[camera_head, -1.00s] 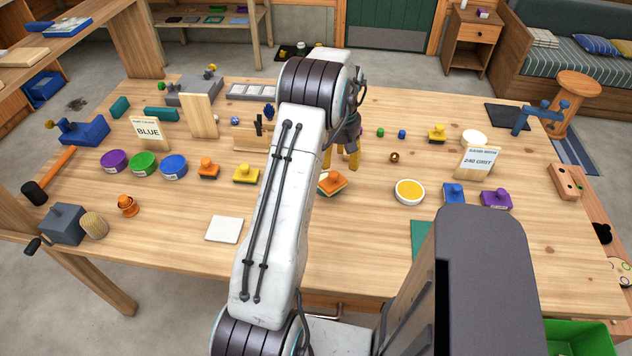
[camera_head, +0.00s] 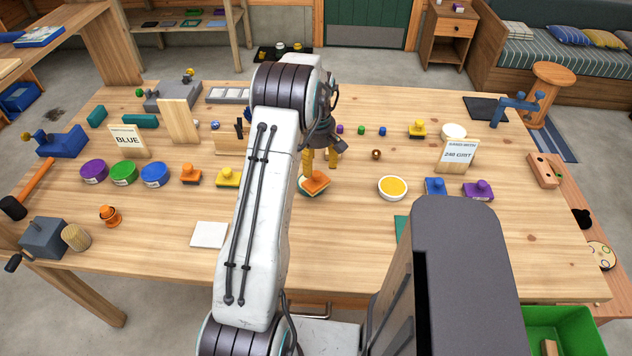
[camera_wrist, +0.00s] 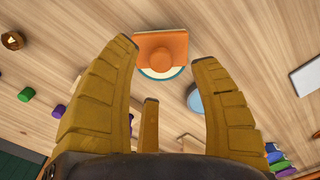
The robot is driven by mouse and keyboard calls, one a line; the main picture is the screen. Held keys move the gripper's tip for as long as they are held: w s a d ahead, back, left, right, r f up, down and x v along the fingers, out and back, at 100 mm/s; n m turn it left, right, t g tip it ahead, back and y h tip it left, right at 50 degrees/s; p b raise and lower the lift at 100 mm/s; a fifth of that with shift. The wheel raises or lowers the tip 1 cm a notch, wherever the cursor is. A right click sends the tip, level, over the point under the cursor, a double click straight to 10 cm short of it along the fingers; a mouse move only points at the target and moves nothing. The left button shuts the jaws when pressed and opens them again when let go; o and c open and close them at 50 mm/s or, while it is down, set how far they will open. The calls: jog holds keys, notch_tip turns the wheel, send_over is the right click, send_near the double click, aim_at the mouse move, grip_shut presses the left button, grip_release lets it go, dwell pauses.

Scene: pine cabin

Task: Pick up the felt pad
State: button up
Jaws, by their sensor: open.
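An orange square pad with a round knob (camera_head: 314,183) rests on a pale round piece with a teal edge, near the middle of the table. No label marks which item is the felt pad; this one is closest to my gripper. My gripper (camera_head: 321,160) is open and empty, pointing down above and just behind it. In the wrist view the orange pad (camera_wrist: 160,47) shows beyond the open fingers (camera_wrist: 162,68), apart from them. A flat white square (camera_head: 209,234) lies at the front left; its edge shows in the wrist view (camera_wrist: 305,78).
A bowl of yellow stuff (camera_head: 392,188) stands to the right. A yellow knobbed block (camera_head: 228,178) and a blue tin (camera_head: 155,174) are to the left. Small coloured pieces and a brown ring (camera_head: 376,155) lie behind right. The wood around the orange pad is mostly clear.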

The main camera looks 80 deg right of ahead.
aim_at(316, 173)
jog(key=shift+w+f+p, duration=0.15)
jog(key=shift+f+p, duration=0.65)
jog(key=shift+f, duration=1.95)
jog(key=shift+c, duration=0.3)
grip_shut()
